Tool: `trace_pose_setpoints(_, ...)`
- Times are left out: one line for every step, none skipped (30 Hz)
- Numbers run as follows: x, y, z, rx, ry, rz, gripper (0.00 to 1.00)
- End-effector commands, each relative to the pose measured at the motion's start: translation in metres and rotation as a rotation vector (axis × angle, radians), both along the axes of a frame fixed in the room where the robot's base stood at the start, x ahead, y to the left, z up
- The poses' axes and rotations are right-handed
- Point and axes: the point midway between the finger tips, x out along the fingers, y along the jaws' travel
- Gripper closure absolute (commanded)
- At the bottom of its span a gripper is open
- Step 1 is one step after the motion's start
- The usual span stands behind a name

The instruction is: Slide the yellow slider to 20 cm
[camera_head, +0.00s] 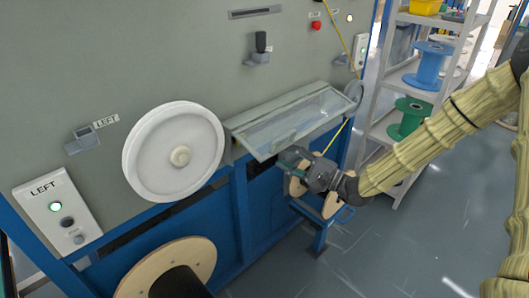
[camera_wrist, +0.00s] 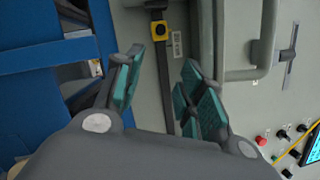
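The yellow slider (camera_wrist: 162,30) is a small yellow block with a dark centre. In the wrist view it sits at the top, on a dark straight rail (camera_wrist: 163,75) fixed to a grey panel. A small pale label (camera_wrist: 177,45) is beside it; its marks are too small to read. My gripper (camera_wrist: 158,88) is open and empty, its two teal-padded fingers on either side of the rail in the picture. The slider lies beyond the fingertips and appears apart from them. In the head view my gripper (camera_head: 292,160) is just below the clear-covered trough; I cannot make out the slider there.
The trough (camera_head: 290,120) juts out above my gripper. A white wheel (camera_head: 173,150) is to its left. A wooden reel (camera_head: 170,268) stands low at left. A shelf with blue (camera_head: 429,65) and green (camera_head: 409,117) spools is at right. The floor at right is clear.

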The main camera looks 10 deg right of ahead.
Motion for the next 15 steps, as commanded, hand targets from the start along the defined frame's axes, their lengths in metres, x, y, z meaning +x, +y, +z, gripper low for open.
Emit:
trace_pose_setpoints(-0.003, 0.009, -0.010, 0.044, 0.019, 0.015, 0.61)
trace_pose_setpoints(-0.004, 0.013, -0.010, 0.069, 0.031, 0.024, 0.61)
trace_pose_setpoints(-0.006, 0.017, -0.010, 0.100, 0.043, 0.033, 0.61)
trace_pose_setpoints(-0.007, 0.020, -0.010, 0.119, 0.051, 0.040, 0.61)
trace_pose_setpoints(-0.007, 0.023, -0.009, 0.134, 0.057, 0.046, 0.61)
trace_pose_setpoints(-0.008, 0.025, -0.008, 0.150, 0.064, 0.052, 0.61)
trace_pose_setpoints(-0.008, 0.027, -0.007, 0.159, 0.069, 0.055, 0.61)
trace_pose_setpoints(-0.008, 0.028, -0.006, 0.165, 0.070, 0.057, 0.61)
trace_pose_setpoints(-0.007, 0.030, -0.005, 0.168, 0.072, 0.058, 0.61)
trace_pose_setpoints(-0.006, 0.032, -0.004, 0.168, 0.072, 0.058, 0.61)
trace_pose_setpoints(-0.004, 0.034, -0.003, 0.168, 0.072, 0.059, 0.61)
trace_pose_setpoints(-0.002, 0.037, -0.003, 0.167, 0.072, 0.059, 0.61)
trace_pose_setpoints(0.001, 0.039, -0.002, 0.167, 0.072, 0.059, 0.61)
trace_pose_setpoints(0.003, 0.042, -0.001, 0.167, 0.072, 0.059, 0.61)
trace_pose_setpoints(0.007, 0.047, 0.000, 0.166, 0.072, 0.060, 0.61)
